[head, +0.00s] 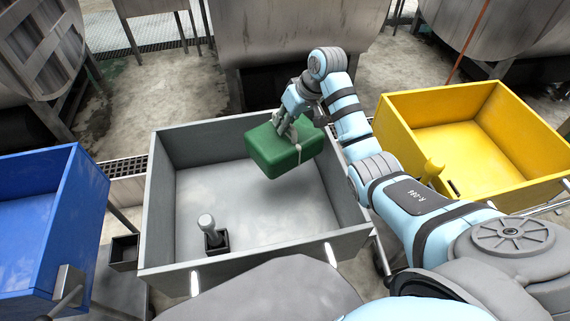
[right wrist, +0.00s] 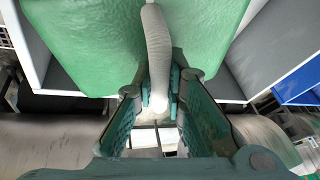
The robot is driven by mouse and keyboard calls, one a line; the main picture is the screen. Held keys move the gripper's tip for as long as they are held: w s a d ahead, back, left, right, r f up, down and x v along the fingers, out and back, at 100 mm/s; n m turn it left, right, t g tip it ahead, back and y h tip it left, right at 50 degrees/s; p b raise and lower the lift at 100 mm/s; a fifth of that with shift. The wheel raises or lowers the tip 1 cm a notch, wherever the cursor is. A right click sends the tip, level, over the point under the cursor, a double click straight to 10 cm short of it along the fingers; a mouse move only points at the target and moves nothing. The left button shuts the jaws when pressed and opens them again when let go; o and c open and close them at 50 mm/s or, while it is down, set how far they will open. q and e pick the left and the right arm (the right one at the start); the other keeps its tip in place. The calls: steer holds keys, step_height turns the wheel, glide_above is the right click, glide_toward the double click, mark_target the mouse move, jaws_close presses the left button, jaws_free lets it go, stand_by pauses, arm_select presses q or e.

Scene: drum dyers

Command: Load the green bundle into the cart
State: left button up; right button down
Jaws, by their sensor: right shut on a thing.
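The green bundle (head: 268,153) is a rounded block with a pale strap (right wrist: 157,50) around it. It hangs a little tilted over the far right part of the grey open-topped cart (head: 158,200), apart from the cart's floor. My right gripper (head: 289,128) is above the bundle, shut on it at the strap. In the right wrist view the bundle (right wrist: 85,45) fills the top, and the strap runs down between the fingers. My left gripper is not in view.
A blue bin (head: 72,215) stands at the left and a yellow bin (head: 405,148) at the right. Large metal drums (head: 290,30) stand behind. The cart's floor (head: 240,220) is otherwise clear.

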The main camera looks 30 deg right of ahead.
mark_target(303, 141)
step_height(303, 141, down, 12)
steer(key=b, duration=0.3)
step_height(303, 141, down, 4)
steer(key=shift+r+b, duration=0.2)
steer(key=shift+b, duration=0.3)
steer(key=c, duration=1.6)
jaws_free()
steer(key=shift+s, duration=0.1)
steer(key=shift+c, duration=0.2)
steer(key=p+v, duration=0.4)
steer(key=v, duration=0.7)
steer(key=shift+r, duration=0.1)
steer(key=shift+s+r, duration=0.15)
steer(key=shift+r, duration=0.25)
